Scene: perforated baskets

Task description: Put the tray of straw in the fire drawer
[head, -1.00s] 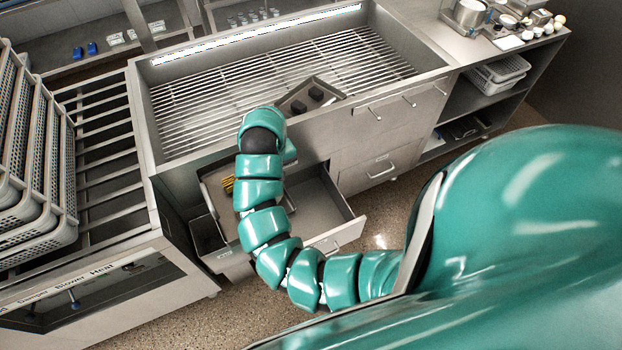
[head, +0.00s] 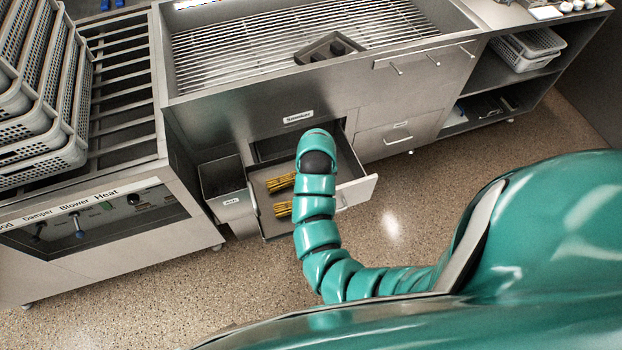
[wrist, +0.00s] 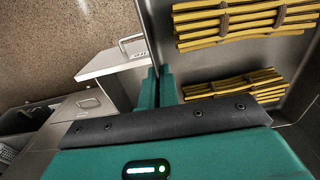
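The tray of straw is a grey metal tray (head: 262,222) with several yellow bundles of straw (head: 283,208). In the head view it overlaps the left part of the open fire drawer (head: 357,190), which sticks out below the smoker label. The wrist view shows the tray wall (wrist: 142,25), and the drawer's front and handle (wrist: 118,58) beyond the tray's edge. The tray seems to lie above the drawer and reach past its front; the exact height is unclear. My gripper (wrist: 162,70) appears closed on the tray's rim. In the head view my arm hides it.
An ash drawer (head: 231,205) stands open left of the tray. A smaller tray with dark lumps (head: 325,47) lies on the grate above. Stacked perforated baskets (head: 40,110) stand at the left. The floor in front is clear.

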